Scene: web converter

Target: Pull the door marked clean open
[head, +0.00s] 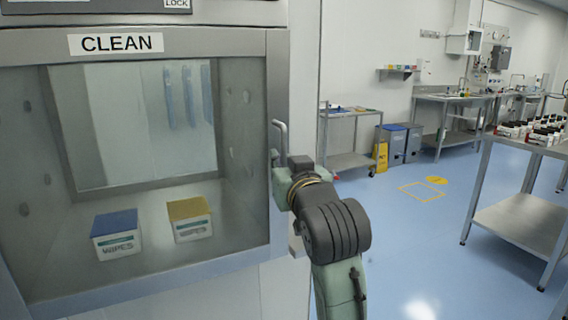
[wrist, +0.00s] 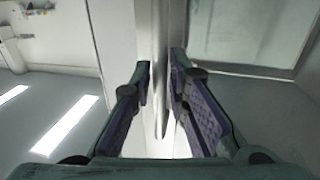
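The door marked CLEAN (head: 162,262) is a large glass panel in a metal frame at the left of the head view, and it looks closed. Its label (head: 115,43) is on the top rail. The silver handle (head: 280,135) stands upright on the door's right side. My gripper (head: 281,182) is at the handle's lower part and hides it in the head view. The exact contact is hard to see.
Behind the glass are a blue-topped wipes box (head: 117,244) and a yellow-topped one (head: 191,228). A metal table (head: 520,215) with several small bottles stands at the right. Blue floor (head: 420,240) is clear between the hatch and that table.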

